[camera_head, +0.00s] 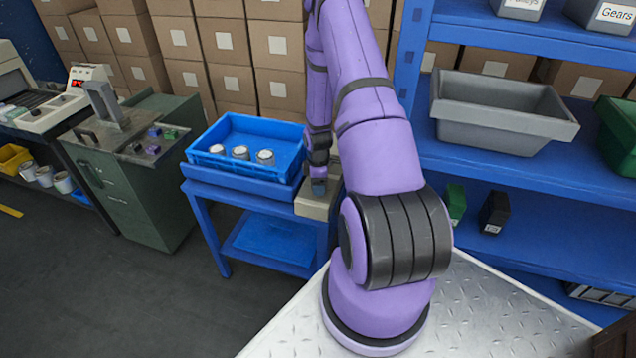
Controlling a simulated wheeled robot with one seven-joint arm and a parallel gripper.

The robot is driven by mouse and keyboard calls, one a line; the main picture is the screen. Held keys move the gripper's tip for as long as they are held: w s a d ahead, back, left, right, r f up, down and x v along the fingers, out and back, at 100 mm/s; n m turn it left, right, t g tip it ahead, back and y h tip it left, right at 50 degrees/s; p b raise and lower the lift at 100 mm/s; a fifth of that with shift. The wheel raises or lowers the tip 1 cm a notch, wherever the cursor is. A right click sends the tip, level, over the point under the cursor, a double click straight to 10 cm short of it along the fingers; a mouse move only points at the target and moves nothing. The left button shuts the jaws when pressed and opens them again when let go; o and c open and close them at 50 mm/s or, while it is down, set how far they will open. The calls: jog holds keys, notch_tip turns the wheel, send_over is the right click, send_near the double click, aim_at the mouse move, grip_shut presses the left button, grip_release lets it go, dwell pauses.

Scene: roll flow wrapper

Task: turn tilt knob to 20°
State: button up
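My gripper (319,187) points down over a small beige box-like unit (313,207) at the right end of the blue table. Its fingertips are small and dark here, partly behind my purple arm, and I cannot tell whether they are open or touching the unit. No knob labelled tilt can be made out, and no angle scale is readable. Part of the beige unit is hidden by the gripper and arm. Small dark and purple knob-like parts (153,150) show on top of a green cabinet (140,185) at the left, well away from my gripper.
A blue tray (247,125) with several cans stands left of the gripper on the blue table (262,190). A beige machine with a red display (78,82) is at far left. Blue shelves (540,165) with a grey bin (500,112) stand at right. Stacked cartons line the back.

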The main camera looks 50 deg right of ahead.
jog(key=c, duration=0.7)
